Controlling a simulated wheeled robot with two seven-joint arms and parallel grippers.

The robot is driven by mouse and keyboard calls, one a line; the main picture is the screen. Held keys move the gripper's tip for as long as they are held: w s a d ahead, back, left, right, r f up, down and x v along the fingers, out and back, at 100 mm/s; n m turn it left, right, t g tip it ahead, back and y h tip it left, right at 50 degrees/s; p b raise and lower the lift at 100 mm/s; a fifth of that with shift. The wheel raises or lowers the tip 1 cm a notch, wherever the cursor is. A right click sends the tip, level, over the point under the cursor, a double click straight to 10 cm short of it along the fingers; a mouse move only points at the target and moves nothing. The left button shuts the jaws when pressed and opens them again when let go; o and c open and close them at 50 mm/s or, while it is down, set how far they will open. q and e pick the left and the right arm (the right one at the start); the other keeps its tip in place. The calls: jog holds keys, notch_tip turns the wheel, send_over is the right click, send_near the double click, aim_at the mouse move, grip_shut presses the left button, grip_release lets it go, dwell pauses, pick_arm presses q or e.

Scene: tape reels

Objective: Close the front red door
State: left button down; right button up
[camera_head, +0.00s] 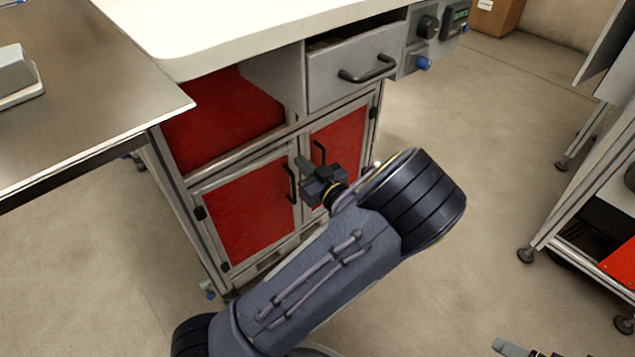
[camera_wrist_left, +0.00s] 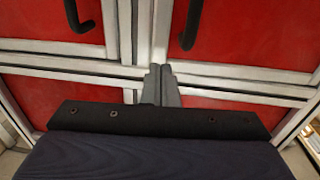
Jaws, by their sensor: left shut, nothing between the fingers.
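The cabinet's lower front has two red doors in grey frames, side by side. The left red door (camera_head: 245,205) has a black handle (camera_head: 291,183), and the right red door (camera_head: 340,143) has its own handle (camera_head: 319,153). Both look about flush with the cabinet front; a small gap cannot be ruled out. My left gripper (camera_head: 303,163) is shut and empty, in front of the seam between the doors. In the left wrist view its shut fingers (camera_wrist_left: 160,85) point at the frame near that seam, below both handles; contact is unclear. My forearm hides the lower right of the cabinet.
Above the doors are a red-lined recess (camera_head: 222,118) and a grey drawer (camera_head: 350,68) with a black handle. A white worktop (camera_head: 230,30) overhangs them. A metal table (camera_head: 90,110) stands at left. Part of my right gripper (camera_head: 520,349) seems to show at the bottom edge.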

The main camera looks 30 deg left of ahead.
aim_at(291, 152)
pick_arm(q)
jog(key=shift+b+x, duration=0.3)
jog(key=shift+x, duration=0.95)
jog(key=shift+w+a+r, duration=0.1)
jog(key=shift+a, duration=0.05)
jog(key=shift+w+a+n+g+y+p, duration=0.15)
jog(key=shift+w+a+n+g+p, duration=0.1)
jog(key=shift+a+g+p, duration=0.15)
jog(key=shift+w+a+n+g+y+p, duration=0.15)
jog(key=shift+w+a+n+g+p, duration=0.15)
jog(key=shift+a, duration=0.35)
jog(key=shift+a, duration=0.1)
